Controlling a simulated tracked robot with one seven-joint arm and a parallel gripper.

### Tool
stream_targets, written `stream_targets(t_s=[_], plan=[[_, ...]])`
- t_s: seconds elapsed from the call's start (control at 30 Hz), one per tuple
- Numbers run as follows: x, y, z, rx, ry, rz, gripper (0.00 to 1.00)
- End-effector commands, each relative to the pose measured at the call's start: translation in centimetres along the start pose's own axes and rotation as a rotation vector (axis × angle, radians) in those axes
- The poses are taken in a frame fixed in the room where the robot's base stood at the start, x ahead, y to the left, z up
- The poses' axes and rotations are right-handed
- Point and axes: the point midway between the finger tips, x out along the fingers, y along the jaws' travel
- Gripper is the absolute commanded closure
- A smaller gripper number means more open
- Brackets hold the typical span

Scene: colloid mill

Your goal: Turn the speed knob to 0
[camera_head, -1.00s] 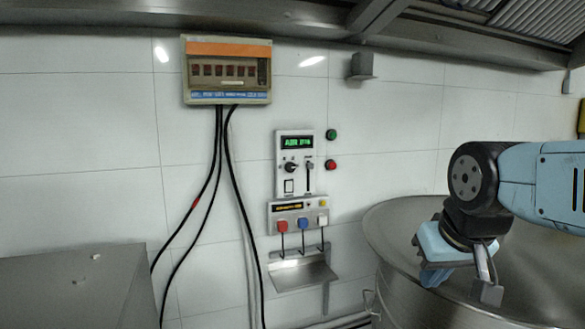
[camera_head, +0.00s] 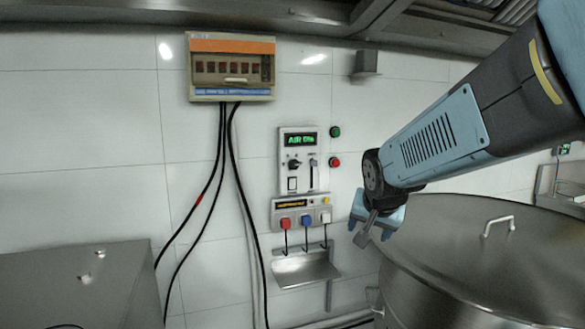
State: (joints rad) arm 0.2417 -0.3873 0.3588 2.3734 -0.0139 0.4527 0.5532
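The control panel (camera_head: 298,180) is a light grey plate on the tiled wall with a green-lit display (camera_head: 299,139) at its top. A black rotary knob (camera_head: 294,165), likely the speed knob, sits below the display. A vertical slider (camera_head: 312,172) is to its right. The knob's scale marks are too small to read. My gripper (camera_head: 364,236) hangs to the right of the panel and lower than the knob, apart from it. Its fingers point down, and whether they are apart is unclear. I see nothing held in it.
Green (camera_head: 335,132) and red (camera_head: 335,162) buttons sit right of the panel. Below are a box with red, blue and white plugs (camera_head: 304,216) and a metal shelf (camera_head: 304,269). A large steel vessel (camera_head: 480,255) stands at right. Black cables (camera_head: 209,190) hang left from a breaker box (camera_head: 231,68).

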Motion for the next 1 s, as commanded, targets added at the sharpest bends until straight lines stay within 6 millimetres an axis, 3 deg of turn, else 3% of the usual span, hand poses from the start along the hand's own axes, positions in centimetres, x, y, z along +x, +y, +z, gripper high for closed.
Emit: stream_targets(t_s=[0.2,0.5,0.77,1.0], plan=[[5.8,-4.8,-2.7,0.196,0.033,-0.1,0.31],[12.3,-11.1,-5.6,0.531,0.021,-0.311,0.31],[15.7,-15.8,-8.8,0.887,-0.044,-0.542,0.31],[16.4,-18.6,-13.3,1.258,-0.142,-0.787,0.31]])
